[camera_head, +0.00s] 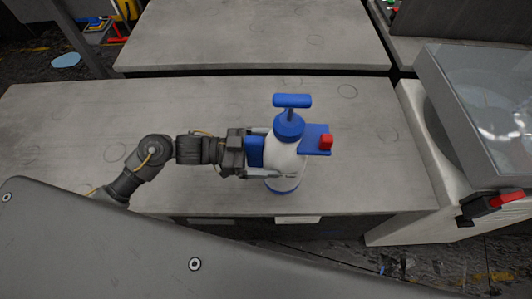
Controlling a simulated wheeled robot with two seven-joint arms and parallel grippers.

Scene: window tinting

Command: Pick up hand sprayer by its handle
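The hand sprayer (287,163) has a white bottle, a blue base, a blue collar and a blue T-shaped pump top. A blue arm with a red tip sticks out to its right, and a blue block, apparently the handle, is on its left side. It is on or just above the grey table; I cannot tell which. My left gripper (268,153) reaches in from the left, its fingers spread on both sides of the blue block, tips beside the bottle. Whether they press on it is not clear. My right gripper is not in view.
The grey table (85,125) is bare around the sprayer. A second grey table (255,35) stands behind it. At the right is a clear-walled machine (480,95) with a red-handled part (505,199) at its front.

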